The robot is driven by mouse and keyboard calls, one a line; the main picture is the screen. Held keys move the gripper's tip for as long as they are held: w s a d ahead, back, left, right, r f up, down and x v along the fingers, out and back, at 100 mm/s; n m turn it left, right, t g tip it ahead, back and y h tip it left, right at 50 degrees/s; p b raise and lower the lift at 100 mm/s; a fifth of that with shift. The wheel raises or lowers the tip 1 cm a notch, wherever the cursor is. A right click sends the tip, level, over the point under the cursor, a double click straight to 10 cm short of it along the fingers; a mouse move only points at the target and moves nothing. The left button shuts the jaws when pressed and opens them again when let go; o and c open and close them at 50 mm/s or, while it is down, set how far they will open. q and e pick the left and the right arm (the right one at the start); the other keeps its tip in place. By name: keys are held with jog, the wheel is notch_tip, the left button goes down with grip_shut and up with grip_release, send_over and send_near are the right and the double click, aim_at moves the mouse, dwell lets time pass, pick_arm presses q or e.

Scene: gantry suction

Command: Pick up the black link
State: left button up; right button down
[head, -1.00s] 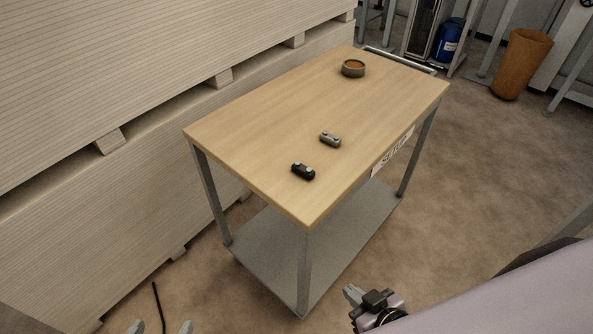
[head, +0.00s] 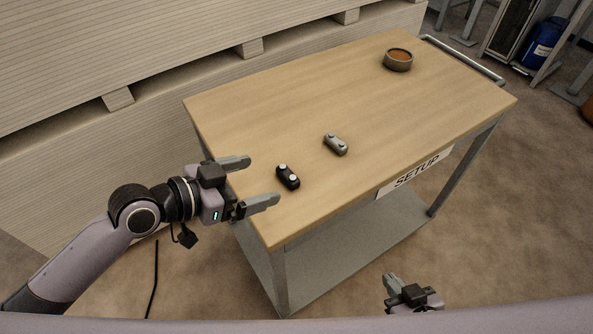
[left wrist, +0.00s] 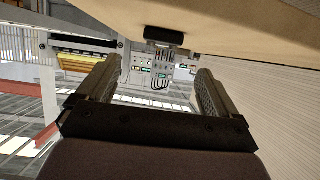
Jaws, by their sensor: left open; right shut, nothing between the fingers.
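The black link (head: 288,177), dark with two pale round ends, lies on the wooden table top (head: 290,105) near its front left edge. It also shows in the left wrist view as a dark bar (left wrist: 164,35) at the table's edge, ahead of the fingers. My left gripper (head: 264,181) is open and empty at the table's left edge, its fingers pointing right toward the black link, which is just beyond the fingertips. It also shows in the left wrist view (left wrist: 158,80). My right gripper (head: 392,282) is shut and empty, low in front of the table.
A grey link (head: 336,144) lies to the right of the black one. A round bowl (head: 398,60) with orange-brown contents stands at the table's far right. Stacked pale boards (head: 130,50) stand behind the table.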

aim_at(287, 174)
pick_arm(q)
jog(key=shift+w+d+f, duration=0.2)
jog(key=shift+w+d, duration=0.15)
jog(key=shift+d, duration=0.15)
jog(key=shift+a+f+x, duration=0.1)
jog(key=shift+f+x, duration=0.05)
jog(key=shift+x, duration=0.8)
jog(key=shift+a+f+x, duration=0.1)
jog(key=shift+f+x, duration=0.05)
jog(key=shift+x, duration=0.75)
jog(key=shift+a+f+x, duration=0.1)
jog(key=shift+f+x, duration=0.05)
jog(key=shift+x, duration=0.8)
jog(key=shift+c, duration=0.3)
jog(key=c, duration=1.1)
jog(key=shift+r, duration=0.1)
